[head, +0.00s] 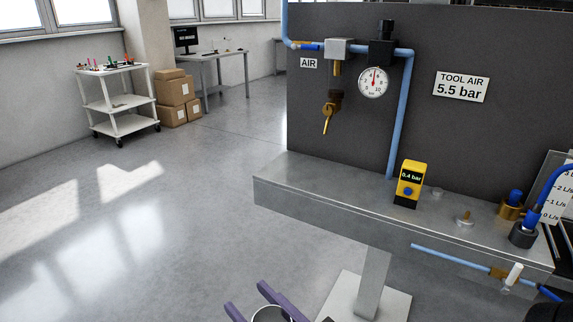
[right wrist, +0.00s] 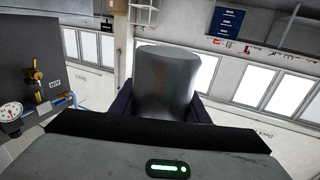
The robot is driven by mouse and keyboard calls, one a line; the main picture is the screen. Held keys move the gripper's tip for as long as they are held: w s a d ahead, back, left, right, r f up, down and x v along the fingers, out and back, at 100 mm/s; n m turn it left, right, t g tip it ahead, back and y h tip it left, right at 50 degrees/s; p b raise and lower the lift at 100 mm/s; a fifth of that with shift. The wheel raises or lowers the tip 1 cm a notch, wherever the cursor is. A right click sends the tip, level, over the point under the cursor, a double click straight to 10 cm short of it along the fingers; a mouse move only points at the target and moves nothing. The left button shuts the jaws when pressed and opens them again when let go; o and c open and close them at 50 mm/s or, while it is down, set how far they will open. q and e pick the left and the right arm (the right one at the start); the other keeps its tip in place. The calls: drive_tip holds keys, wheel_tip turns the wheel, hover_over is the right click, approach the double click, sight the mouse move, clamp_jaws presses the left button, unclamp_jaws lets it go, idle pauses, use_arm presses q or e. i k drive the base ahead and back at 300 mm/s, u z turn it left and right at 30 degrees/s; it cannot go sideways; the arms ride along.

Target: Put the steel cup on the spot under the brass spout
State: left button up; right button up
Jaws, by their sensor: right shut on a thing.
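The steel cup (right wrist: 165,88) is a plain grey cylinder between the dark purple fingers of my right gripper (right wrist: 162,108) in the right wrist view. The gripper is shut on it. In the head view, the cup's round rim (head: 270,314) shows at the bottom edge between the purple fingers of the right gripper (head: 246,296); the rest is cut off. The cup is in front of the bench, apart from it. A brass spout (head: 327,118) hangs on the dark panel below the AIR label. I cannot make out a marked spot under it. My left gripper is not in view.
The grey metal bench (head: 300,178) runs below the panel, its left part bare. A yellow gauge (head: 409,185) reading 0.4 bar stands on it. Blue hoses and brass fittings (head: 509,210) are at its right end. Open floor lies to the left.

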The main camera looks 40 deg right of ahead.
sight(321, 177)
drive_tip(key=i, duration=2)
drive_tip(key=z, duration=2)
drive_tip(key=i, duration=0.5)
drive_tip(key=u, duration=0.05)
